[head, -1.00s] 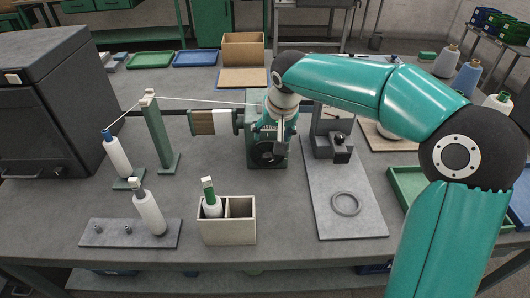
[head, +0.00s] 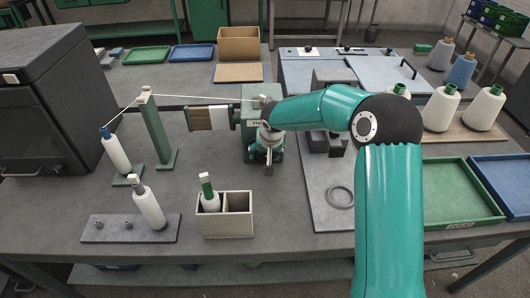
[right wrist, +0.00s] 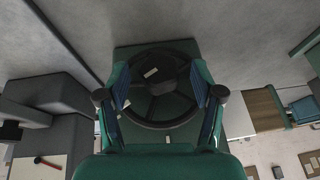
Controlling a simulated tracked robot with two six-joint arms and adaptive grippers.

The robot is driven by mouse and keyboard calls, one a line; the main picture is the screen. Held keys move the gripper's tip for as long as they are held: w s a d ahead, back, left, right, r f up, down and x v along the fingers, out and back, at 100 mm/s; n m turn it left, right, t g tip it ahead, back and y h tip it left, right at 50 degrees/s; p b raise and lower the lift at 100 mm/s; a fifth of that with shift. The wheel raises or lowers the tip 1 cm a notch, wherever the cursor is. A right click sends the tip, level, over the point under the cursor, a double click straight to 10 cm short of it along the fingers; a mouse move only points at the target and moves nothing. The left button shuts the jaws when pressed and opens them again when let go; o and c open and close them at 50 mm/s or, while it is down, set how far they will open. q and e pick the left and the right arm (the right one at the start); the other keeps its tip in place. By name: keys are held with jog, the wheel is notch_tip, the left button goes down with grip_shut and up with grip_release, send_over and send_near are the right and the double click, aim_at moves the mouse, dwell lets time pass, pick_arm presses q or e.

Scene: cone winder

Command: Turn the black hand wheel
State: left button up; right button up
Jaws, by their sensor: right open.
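The black hand wheel (right wrist: 158,88) shows face-on in the right wrist view, with a round rim and several spokes. It sits on the front of the green winder (head: 250,103), and in the head view my right gripper hides most of it. My right gripper (head: 268,166) is in front of the wheel, pointing at it. In the right wrist view its open fingers (right wrist: 161,97) stand to the left and right of the wheel, with nothing held between them. I cannot tell whether they touch the rim. My left gripper is not in view.
A two-slot box (head: 226,226) with a green-topped bobbin stands in front of the winder. A thread post (head: 157,135) stands left. A grey plate with a ring (head: 340,197) lies right, beside a green tray (head: 460,195). The table between box and winder is clear.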

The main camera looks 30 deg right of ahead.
jog(key=shift+w+f, duration=0.1)
jog(key=shift+f, duration=0.2)
